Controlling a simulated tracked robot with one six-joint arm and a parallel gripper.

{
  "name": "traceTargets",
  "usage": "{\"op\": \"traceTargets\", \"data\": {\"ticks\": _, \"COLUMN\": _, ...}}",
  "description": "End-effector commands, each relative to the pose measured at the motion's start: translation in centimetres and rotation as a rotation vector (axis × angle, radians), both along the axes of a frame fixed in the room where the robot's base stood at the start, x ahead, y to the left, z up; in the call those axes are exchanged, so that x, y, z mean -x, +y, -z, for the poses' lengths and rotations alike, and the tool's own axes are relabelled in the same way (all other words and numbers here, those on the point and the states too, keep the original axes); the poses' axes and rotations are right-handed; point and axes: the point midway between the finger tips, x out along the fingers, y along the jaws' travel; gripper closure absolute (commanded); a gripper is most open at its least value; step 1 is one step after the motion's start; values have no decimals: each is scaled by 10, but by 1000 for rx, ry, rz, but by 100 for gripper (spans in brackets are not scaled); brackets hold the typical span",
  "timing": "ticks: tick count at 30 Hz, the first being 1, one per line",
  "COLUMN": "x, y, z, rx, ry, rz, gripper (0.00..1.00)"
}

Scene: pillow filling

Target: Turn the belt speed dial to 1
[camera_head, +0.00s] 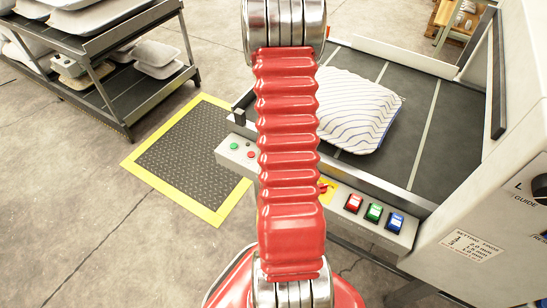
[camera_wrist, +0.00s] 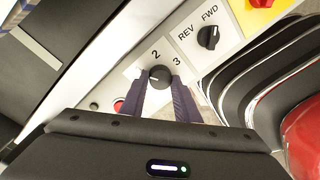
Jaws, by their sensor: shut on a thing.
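The belt speed dial (camera_wrist: 159,76) is a round black knob on the pale control panel in the wrist view. The numbers 2 and 3 show above it; a 1 cannot be made out. A short light mark shows on the knob's left part, but its exact setting is hard to tell. My gripper (camera_wrist: 160,84) is shut on the dial, with one dark finger on each side of it. In the head view the panel (camera_head: 222,157) runs along the front of the belt, and my red arm hides its middle, the dial and my gripper.
A REV/FWD knob (camera_wrist: 208,37) sits right of the dial, and a red button (camera_wrist: 118,104) left of it. Coloured rocker switches (camera_head: 374,212) line the panel's right end. A striped pillow (camera_head: 355,110) lies on the belt (camera_head: 415,95). A rack (camera_head: 120,95) stands left.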

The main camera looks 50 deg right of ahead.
Motion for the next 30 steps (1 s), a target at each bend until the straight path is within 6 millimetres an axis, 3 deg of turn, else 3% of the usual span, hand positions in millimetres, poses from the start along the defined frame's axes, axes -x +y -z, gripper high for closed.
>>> {"op": "traceTargets", "data": {"ticks": 11, "x": 2, "y": -1, "z": 1, "rx": 1, "ry": 2, "rz": -4, "gripper": 94}}
{"op": "traceTargets", "data": {"ticks": 12, "x": 2, "y": -1, "z": 1, "rx": 1, "ry": 2, "rz": -3, "gripper": 69}}
{"op": "traceTargets", "data": {"ticks": 19, "x": 1, "y": -1, "z": 0, "rx": 1, "ry": 1, "rz": -3, "gripper": 53}}
{"op": "traceTargets", "data": {"ticks": 30, "x": 0, "y": -2, "z": -4, "rx": 3, "ry": -2, "rz": -3, "gripper": 53}}
